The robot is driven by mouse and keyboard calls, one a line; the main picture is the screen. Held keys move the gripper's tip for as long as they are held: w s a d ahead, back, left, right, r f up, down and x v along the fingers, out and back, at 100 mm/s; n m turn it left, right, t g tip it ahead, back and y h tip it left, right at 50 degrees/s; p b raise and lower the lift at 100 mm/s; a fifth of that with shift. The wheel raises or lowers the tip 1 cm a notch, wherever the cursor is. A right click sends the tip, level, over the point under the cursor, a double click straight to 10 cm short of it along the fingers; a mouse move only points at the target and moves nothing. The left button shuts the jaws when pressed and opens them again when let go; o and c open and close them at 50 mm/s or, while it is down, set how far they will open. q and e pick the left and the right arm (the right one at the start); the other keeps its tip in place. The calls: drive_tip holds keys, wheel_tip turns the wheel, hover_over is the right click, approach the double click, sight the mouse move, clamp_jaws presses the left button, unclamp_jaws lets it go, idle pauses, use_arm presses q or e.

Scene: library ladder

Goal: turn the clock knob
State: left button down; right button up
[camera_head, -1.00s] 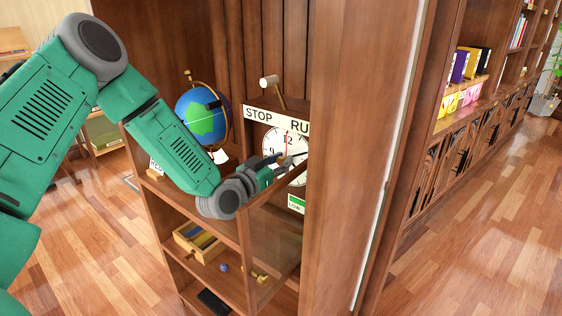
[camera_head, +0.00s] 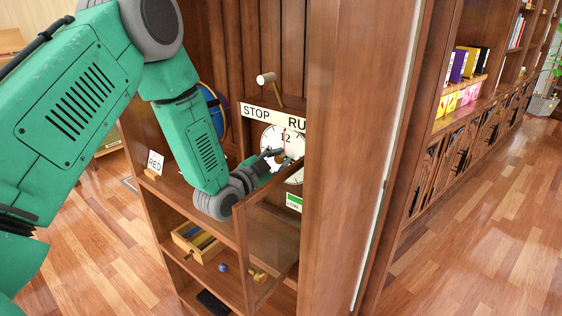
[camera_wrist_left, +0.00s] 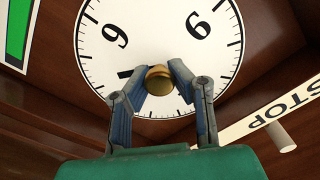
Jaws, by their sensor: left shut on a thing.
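The wooden clock has a white face (camera_head: 268,134) with black numerals and stands on the shelf, its right side cut off by a wooden post. In the left wrist view the clock face (camera_wrist_left: 110,62) appears upside down. A round brass knob (camera_wrist_left: 160,83) sticks out near its middle. My left gripper (camera_wrist_left: 158,72) is shut on the knob, with one finger on each side. In the head view my left gripper (camera_head: 279,158) is in front of the face and hides the knob. My right gripper is in neither view.
A sign with STOP and RU (camera_head: 258,115) tops the clock, with a pale-headed lever (camera_head: 267,79) above it. A glass-paned door (camera_head: 268,240) stands open below my wrist. A RED card (camera_head: 155,162) and a globe (camera_head: 212,110), mostly hidden, are on the left.

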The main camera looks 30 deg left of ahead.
use_arm(q)
drive_tip(key=shift+s+f+m, duration=0.2)
drive_tip(key=shift+f+m, duration=0.2)
drive_tip(key=shift+m, duration=0.5)
drive_tip(key=c, duration=1.3)
unclamp_jaws()
drive_tip(key=shift+r, duration=0.15)
drive_tip(key=shift+s, duration=0.1)
drive_tip(key=s, duration=0.7)
drive_tip(key=s+a, duration=0.1)
drive_tip(key=s, duration=0.3)
drive_tip(key=shift+s, duration=0.35)
